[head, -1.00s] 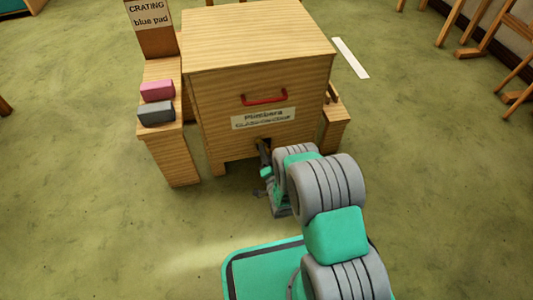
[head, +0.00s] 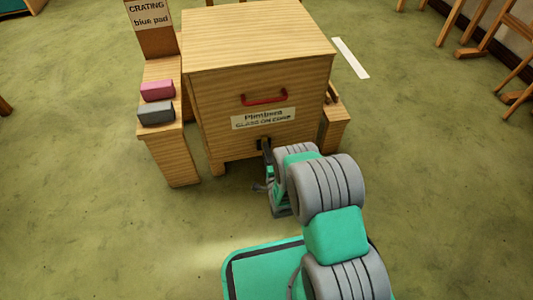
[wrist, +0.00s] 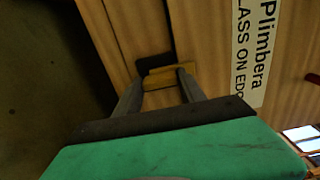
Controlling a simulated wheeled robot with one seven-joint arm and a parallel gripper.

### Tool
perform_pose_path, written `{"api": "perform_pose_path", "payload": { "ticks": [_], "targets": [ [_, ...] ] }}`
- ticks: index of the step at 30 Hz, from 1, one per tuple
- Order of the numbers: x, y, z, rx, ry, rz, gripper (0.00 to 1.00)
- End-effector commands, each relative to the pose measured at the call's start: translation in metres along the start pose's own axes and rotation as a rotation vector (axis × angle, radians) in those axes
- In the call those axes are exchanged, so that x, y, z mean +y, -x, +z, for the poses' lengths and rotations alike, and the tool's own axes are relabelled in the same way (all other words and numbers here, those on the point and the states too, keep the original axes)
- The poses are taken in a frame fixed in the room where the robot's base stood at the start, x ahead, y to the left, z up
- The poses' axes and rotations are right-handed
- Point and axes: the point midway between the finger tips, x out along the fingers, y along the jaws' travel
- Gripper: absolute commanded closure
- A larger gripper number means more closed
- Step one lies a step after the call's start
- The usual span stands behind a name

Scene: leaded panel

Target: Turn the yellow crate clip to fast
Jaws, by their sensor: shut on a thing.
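The yellow crate clip (wrist: 172,77) sits on the lower front of the wooden crate (head: 205,105), beside a dark plate (wrist: 153,62) in the wrist view. My gripper (wrist: 160,84) has its two grey fingers on either side of the clip, shut on it. In the head view my gripper (head: 267,152) is at the crate's lower front edge, below the label; the clip is too small and covered to make out there. The clip's bar lies roughly across the picture in the wrist view.
A red handle (head: 264,98) and a white label (head: 263,118) are on the crate front. A pink block (head: 157,91) and a grey block (head: 156,112) lie on the wooden stand at left. A white strip (head: 350,58) lies on the floor at right. Floor in front is open.

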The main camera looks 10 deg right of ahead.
Motion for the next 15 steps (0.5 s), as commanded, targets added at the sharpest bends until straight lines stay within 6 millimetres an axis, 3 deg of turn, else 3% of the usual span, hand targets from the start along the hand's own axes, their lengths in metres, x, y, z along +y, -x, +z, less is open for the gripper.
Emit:
{"api": "perform_pose_path", "payload": {
  "ticks": [10, 11, 15],
  "targets": [
    [0.0006, 0.0006, -0.0007, 0.001, -0.005, 0.001, 0.93],
    [0.0006, 0.0006, -0.0007, 0.001, -0.005, 0.001, 0.52],
    [0.0005, 0.0005, -0.0005, 0.001, -0.004, 0.001, 0.41]
  ]
}}
